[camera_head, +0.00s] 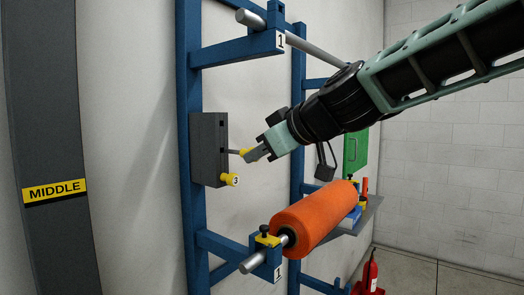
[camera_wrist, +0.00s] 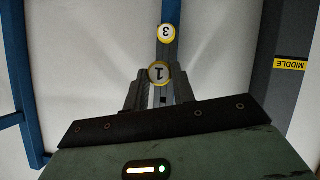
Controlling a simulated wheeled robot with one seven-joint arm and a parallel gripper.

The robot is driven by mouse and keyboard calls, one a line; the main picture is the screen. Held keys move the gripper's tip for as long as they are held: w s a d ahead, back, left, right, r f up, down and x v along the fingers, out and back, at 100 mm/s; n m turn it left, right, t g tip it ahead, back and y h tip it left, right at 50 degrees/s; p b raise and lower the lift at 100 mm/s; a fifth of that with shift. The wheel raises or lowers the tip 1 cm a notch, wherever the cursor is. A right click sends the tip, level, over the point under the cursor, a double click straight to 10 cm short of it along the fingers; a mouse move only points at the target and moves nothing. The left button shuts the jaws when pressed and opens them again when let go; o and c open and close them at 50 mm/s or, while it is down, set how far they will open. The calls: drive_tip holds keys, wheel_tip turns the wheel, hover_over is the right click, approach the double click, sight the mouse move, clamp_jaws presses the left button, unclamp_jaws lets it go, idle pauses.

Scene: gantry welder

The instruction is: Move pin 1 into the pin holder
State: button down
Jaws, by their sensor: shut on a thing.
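Pin 1 has a yellow head marked 1 (camera_wrist: 159,73), seen upside down between my fingers in the wrist view. In the head view its yellow head (camera_head: 244,153) shows at my fingertips, with a thin grey shaft running left toward the holder. My gripper (camera_head: 256,154) is shut on pin 1. The pin holder is a dark grey block (camera_head: 208,150) on the blue post. The shaft's tip reaches the holder's face; I cannot tell how deep it sits. Pin 3 (camera_head: 230,180) sticks out of the holder's lower part, and it also shows in the wrist view (camera_wrist: 166,34).
A blue frame (camera_head: 188,90) holds a bar at the top and an orange roll (camera_head: 314,215) below my gripper. A grey shelf (camera_head: 362,214) and a green panel (camera_head: 355,150) are behind. A dark column (camera_head: 52,130) labelled MIDDLE stands at left. A red extinguisher (camera_head: 370,273) stands low right.

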sight(238, 151)
drive_tip(key=shift+w+a, duration=0.2)
drive_tip(key=shift+a, duration=0.05)
drive_tip(key=shift+w+a, duration=0.2)
drive_tip(key=shift+a, duration=0.05)
drive_tip(key=shift+w+a+p, duration=0.25)
drive_tip(key=shift+a+p, duration=0.05)
drive_tip(key=shift+p, duration=0.05)
drive_tip(key=shift+w+a+p, duration=0.5)
drive_tip(key=shift+w+a, duration=0.1)
drive_tip(key=shift+a, duration=0.2)
drive_tip(key=shift+w+a+p, duration=0.5)
drive_tip(key=shift+w+a, duration=0.1)
drive_tip(key=shift+a, duration=0.2)
drive_tip(key=c, duration=1.1)
unclamp_jaws()
drive_tip(key=shift+d, duration=0.1)
